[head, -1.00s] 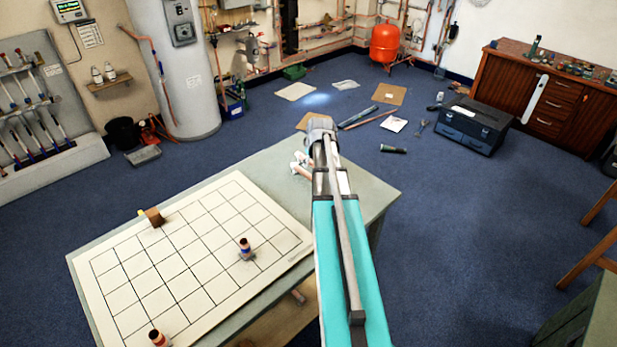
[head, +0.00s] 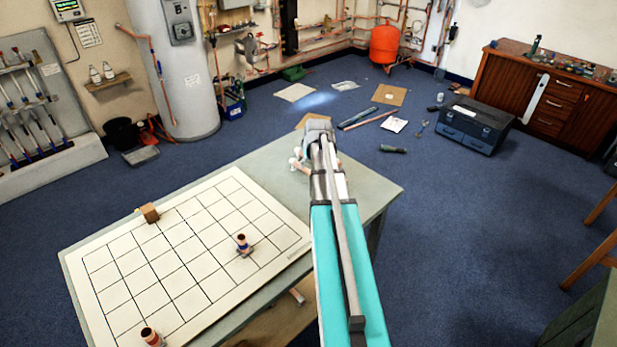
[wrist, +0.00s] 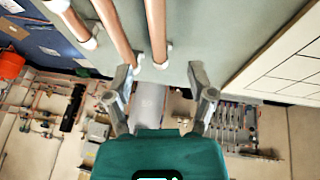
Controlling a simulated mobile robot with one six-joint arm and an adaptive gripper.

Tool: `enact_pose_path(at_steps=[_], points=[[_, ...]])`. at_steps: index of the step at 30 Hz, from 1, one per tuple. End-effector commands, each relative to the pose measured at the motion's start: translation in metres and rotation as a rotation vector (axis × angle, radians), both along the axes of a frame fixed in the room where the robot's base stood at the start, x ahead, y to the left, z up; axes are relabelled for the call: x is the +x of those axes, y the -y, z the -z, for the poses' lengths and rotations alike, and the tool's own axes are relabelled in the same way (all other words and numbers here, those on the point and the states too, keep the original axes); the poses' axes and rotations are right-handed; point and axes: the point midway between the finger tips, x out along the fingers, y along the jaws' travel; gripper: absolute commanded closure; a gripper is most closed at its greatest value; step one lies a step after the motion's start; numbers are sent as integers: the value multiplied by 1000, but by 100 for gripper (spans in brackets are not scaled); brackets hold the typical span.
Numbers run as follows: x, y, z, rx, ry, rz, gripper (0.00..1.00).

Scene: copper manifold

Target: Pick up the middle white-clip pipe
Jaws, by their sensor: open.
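Three copper pipes show at the top of the wrist view, lying on the grey table (wrist: 210,25). The middle pipe (wrist: 116,32) has a white clip (wrist: 137,66) at its near end, close to my left finger. The left pipe (wrist: 70,18) also ends in white, outside my fingers. The right pipe (wrist: 156,30) ends between the finger lines. My gripper (wrist: 161,75) is open and holds nothing. In the head view my gripper (head: 318,128) is over the table's far end, with white clips (head: 297,160) just left of it; the pipes are mostly hidden by my arm.
A white gridded board (head: 200,245) covers much of the table, with a brown block (head: 149,212) and two short copper fittings on it, one near the middle (head: 243,243) and one near the front (head: 151,337). A toolbox (head: 474,125) stands farther back.

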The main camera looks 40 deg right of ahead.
Motion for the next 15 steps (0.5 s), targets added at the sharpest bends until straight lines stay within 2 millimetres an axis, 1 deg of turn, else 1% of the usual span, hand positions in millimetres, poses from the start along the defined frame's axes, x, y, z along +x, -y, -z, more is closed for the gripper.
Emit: enact_pose_path(at_steps=[1,6,12,15], points=[[3,1,8,0,0,0,29],[8,3,21,0,0,0,29],[14,5,33,0,0,-1,29],[15,6,36,0,0,-1,29]])
